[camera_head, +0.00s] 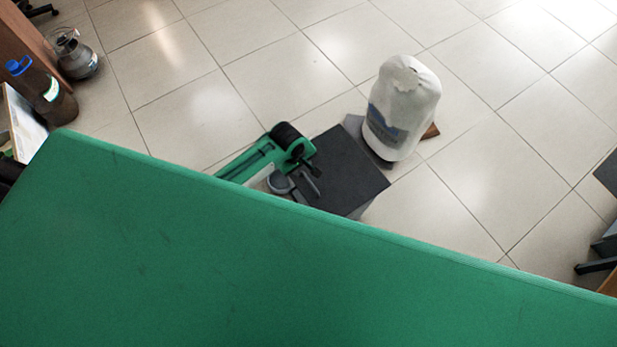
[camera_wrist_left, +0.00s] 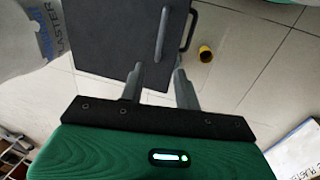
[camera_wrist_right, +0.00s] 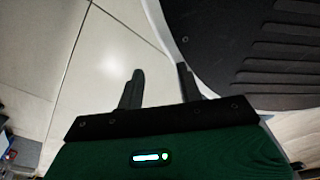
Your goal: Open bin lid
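The bin shows a flat dark grey square lid (camera_head: 345,170) from above in the head view; it also shows in the left wrist view (camera_wrist_left: 105,35). The lid lies flat and looks closed. A thin bar handle (camera_wrist_left: 161,35) is on the lid near its right edge in that view. My left gripper (camera_head: 296,184) is at the lid's left side in the head view. In the left wrist view it is open and empty (camera_wrist_left: 158,72), its fingertips pointing toward the handle, apparently short of it. My right gripper (camera_wrist_right: 159,70) is open and empty, away from the bin, over floor.
A white plaster bag (camera_head: 403,110) stands beside the lid's far right corner. A yellow and black roll (camera_wrist_left: 205,53) lies on the floor. A blue-capped bottle (camera_head: 42,92) and a glass jug (camera_head: 75,55) stand at the left. Tiled floor beyond is mostly clear.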

